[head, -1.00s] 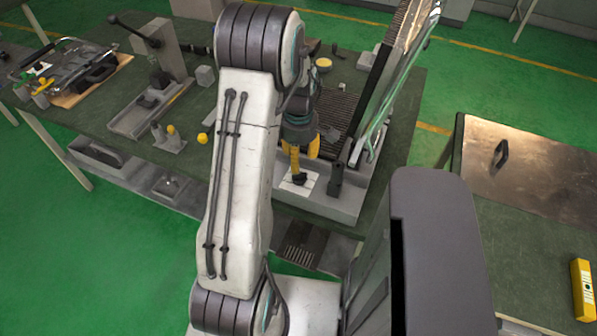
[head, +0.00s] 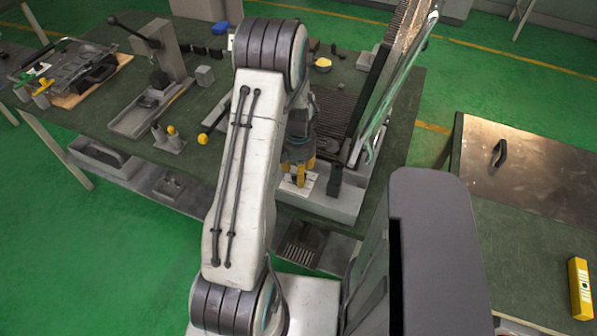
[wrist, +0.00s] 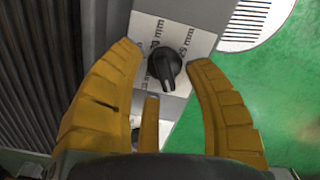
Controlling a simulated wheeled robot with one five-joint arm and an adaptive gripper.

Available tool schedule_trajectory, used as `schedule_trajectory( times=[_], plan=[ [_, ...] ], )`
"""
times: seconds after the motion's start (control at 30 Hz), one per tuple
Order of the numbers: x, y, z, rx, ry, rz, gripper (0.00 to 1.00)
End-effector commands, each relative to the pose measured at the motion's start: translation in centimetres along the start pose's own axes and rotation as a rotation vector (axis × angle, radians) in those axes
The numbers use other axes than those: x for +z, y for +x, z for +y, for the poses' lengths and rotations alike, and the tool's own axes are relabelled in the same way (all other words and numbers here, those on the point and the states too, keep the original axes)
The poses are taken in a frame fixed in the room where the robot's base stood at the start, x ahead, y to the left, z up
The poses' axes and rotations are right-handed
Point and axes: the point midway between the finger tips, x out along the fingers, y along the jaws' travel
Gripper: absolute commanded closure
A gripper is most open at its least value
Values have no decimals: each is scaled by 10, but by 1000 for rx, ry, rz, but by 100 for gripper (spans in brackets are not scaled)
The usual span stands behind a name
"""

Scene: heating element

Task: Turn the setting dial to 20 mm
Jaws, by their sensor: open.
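The setting dial (wrist: 165,68) is a black knob on a white label plate (wrist: 200,40) in the wrist view. Printed mm labels surround it: one above that appears to read 20 mm, 25 mm at the right, and one at lower left too small to read surely. The knob's exact pointing is unclear. My gripper (wrist: 166,57) is open, with yellow fingers left and right of the dial and a third below it. No clear grip on the knob shows. In the head view my gripper (head: 299,168) hangs just over the label plate (head: 289,187); the dial is hidden there.
The grey machine base (head: 335,205) carries the plate, with a dark upright post (head: 334,180) just right of my gripper. A tall tilted frame (head: 385,90) rises behind. A ribbed dark surface (wrist: 45,70) lies left in the wrist view. Green floor shows at right.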

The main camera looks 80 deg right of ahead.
Motion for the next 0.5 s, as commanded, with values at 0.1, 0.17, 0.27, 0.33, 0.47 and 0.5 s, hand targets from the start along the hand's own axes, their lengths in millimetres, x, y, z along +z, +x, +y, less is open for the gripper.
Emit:
schedule_trajectory(
  times=[0.1,0.17,0.27,0.33,0.47,0.5],
  plan=[
    [0,7,-1,-2,1,1,52],
    [0,9,0,-1,1,0,52],
    [0,11,0,-1,1,0,52],
    [0,11,0,-1,1,0,52],
    [0,11,0,-1,1,0,52],
    [0,11,0,0,1,0,49]
  ],
)
